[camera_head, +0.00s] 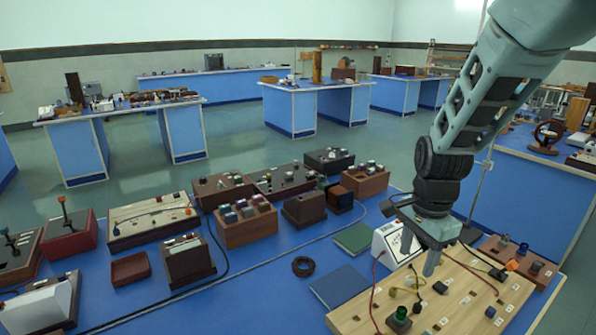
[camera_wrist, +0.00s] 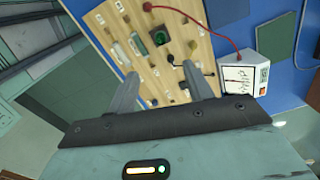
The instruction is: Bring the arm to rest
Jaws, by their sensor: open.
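My arm (camera_head: 485,95) reaches down from the upper right in the head view. My gripper (camera_head: 430,262) hangs above the light wooden board at the right of the near bench. In the wrist view my gripper (camera_wrist: 158,90) has its two fingers spread apart, with nothing between them. The wooden board (camera_head: 455,300) carries wires, small parts and a green part in a dark holder (camera_head: 399,320). The board also shows below the fingers in the wrist view (camera_wrist: 180,35). I cannot tell the exact height of the fingertips above it.
A white meter box (camera_head: 390,245) stands just behind the board, with red and black wires close to my gripper. Dark green and blue books (camera_head: 340,286) and a black ring (camera_head: 303,266) lie to the left. Wooden boxes (camera_head: 247,228) crowd the bench further left. Open blue surface lies around the ring.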

